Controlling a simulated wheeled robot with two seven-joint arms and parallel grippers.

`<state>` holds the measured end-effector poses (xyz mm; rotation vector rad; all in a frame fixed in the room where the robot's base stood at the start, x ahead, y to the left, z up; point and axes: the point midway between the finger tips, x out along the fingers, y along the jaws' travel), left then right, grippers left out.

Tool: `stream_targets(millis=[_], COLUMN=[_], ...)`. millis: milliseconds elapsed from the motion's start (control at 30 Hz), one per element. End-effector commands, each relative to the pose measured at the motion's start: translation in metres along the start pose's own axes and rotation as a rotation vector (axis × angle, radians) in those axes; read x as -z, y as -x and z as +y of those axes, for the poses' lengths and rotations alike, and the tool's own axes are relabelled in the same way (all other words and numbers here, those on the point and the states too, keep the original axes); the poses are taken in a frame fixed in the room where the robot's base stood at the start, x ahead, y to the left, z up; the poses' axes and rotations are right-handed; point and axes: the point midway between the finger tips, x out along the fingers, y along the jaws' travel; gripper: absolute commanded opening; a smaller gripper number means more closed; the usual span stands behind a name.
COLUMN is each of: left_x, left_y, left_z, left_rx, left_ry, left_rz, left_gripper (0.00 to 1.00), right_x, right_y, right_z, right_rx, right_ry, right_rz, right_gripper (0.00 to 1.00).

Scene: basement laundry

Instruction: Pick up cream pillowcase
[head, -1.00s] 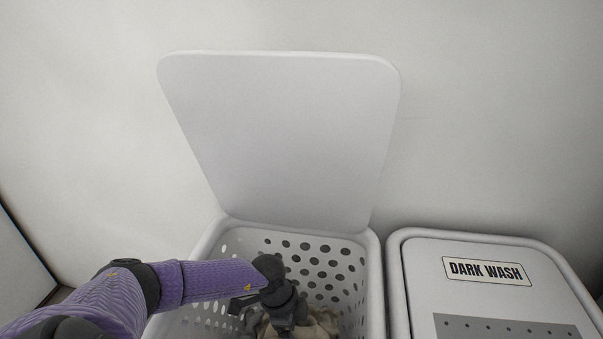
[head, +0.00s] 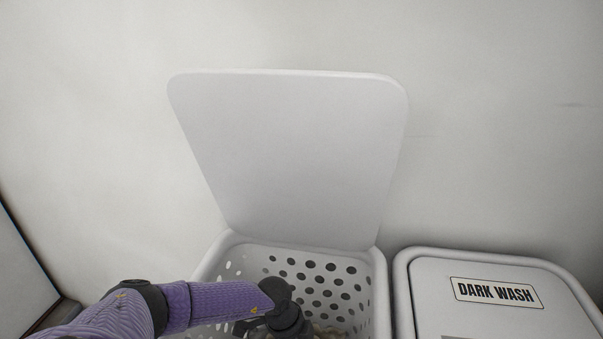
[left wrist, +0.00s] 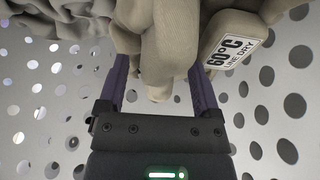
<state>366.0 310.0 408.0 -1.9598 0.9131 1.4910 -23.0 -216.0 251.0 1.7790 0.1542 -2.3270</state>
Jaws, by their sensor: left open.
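Cream-beige cloth (left wrist: 165,45), which looks like the pillowcase, hangs in bunched folds in the left wrist view. A white tag (left wrist: 225,50) reading "60°C LINE DRY" shows at its right. In the head view only a sliver of pale cloth (head: 328,332) shows in the open white basket (head: 375,290). My left gripper (left wrist: 160,85) is inside the basket with its jaws open. The lower folds of the cloth hang between its two fingers, and I cannot tell whether they touch. The fingertips are partly hidden behind the cloth. My right gripper is not in view.
The basket's white lid (head: 290,155) stands open against the wall. Perforated basket walls are close around my gripper. A closed hamper (head: 500,315) labelled "DARK WASH" stands to the right. A greyer cloth (left wrist: 62,18) lies at the upper left of the wrist view.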

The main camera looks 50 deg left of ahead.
Motion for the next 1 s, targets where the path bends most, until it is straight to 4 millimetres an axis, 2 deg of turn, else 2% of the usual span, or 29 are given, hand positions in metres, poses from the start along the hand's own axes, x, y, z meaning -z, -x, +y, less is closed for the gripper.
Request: stream_targets(millis=[100, 500, 1000], left_x=[-0.0001, -0.0002, 0.0000], left_y=[-0.0001, 0.0000, 0.0035], left_z=[0.0000, 0.0000, -0.0003], left_rx=[0.000, 0.000, 0.001], left_ry=[0.000, 0.000, -0.003], left_rz=[0.000, 0.000, -0.002], left_gripper=[0.82, 0.00, 0.00], right_x=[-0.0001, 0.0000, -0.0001], right_y=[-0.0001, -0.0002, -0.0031], right_z=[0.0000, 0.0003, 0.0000], right_rx=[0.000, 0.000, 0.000], right_ry=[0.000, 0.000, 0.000], right_rz=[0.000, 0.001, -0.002], right_gripper=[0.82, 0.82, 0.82])
